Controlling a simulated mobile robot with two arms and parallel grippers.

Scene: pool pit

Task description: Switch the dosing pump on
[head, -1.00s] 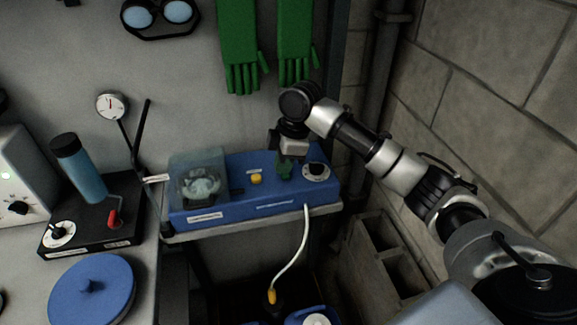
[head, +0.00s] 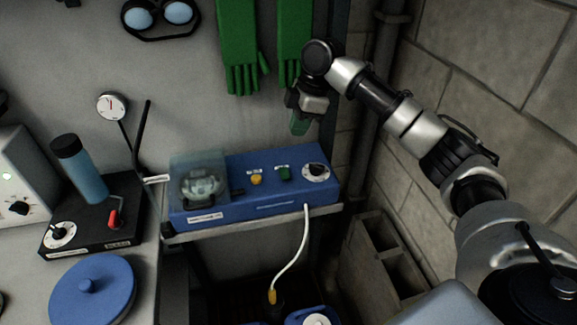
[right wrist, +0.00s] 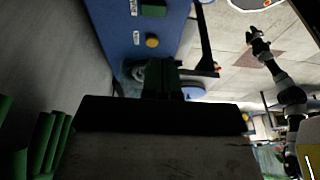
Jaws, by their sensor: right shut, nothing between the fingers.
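The dosing pump (head: 235,199) is a blue box on a small shelf, with a clear cover over its pump head at the left. Its front panel holds a yellow round button or lamp (head: 256,179), a dark green switch (head: 284,174) and a black knob on a white dial (head: 316,171). I cannot tell the switch's position. My right gripper (head: 299,124) is shut and empty, above and behind the panel, clear of it. In the right wrist view the gripper (right wrist: 163,75) hides part of the pump; the green switch (right wrist: 153,10) shows beyond it. What appears to be my left arm shows small there.
Green gloves (head: 240,50) hang on the wall near my right gripper. A white hose (head: 299,243) runs down from the pump. A block wall (head: 470,70) stands close at the right.

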